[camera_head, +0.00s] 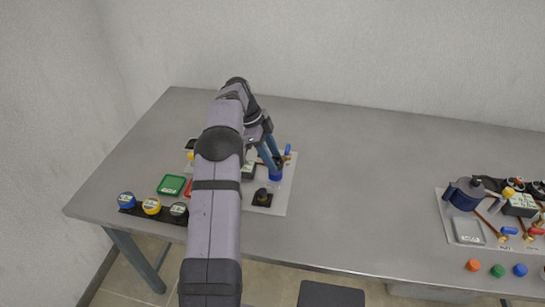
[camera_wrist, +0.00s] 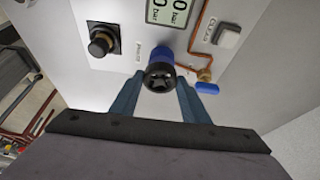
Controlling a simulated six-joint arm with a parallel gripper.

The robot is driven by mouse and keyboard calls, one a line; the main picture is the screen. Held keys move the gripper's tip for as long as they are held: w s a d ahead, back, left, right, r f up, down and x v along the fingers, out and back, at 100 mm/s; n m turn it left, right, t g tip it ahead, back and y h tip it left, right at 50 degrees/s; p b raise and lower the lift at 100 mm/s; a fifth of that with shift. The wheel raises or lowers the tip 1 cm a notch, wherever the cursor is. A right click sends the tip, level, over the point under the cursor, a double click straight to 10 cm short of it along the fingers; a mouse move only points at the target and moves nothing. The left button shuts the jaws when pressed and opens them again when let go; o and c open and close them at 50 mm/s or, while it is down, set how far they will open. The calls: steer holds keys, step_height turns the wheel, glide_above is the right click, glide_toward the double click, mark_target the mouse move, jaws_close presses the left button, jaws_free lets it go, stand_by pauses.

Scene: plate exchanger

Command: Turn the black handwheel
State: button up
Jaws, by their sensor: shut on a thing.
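The black handwheel (camera_wrist: 160,76) has a star-shaped face and sits against a blue round body (camera_wrist: 161,54) on the pale panel. My gripper (camera_wrist: 161,84) has its two blue fingers on either side of the handwheel, shut on it. In the head view, my gripper (camera_head: 272,158) reaches down to the right part of the left panel, by the blue body (camera_head: 276,175). The handwheel itself cannot be made out there.
A black knob on a square plate (camera_wrist: 101,42) is beside the handwheel. A blue lever (camera_wrist: 207,88) and copper pipe (camera_wrist: 197,32) are close on the other side. Another fitted panel (camera_head: 452,232) lies right; the table between is clear.

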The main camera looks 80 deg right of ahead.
steer(key=o, duration=1.1)
steer(key=shift+c, duration=0.2)
steer(key=shift+r, duration=0.1)
steer(key=v, duration=0.7)
steer(key=shift+r, duration=0.1)
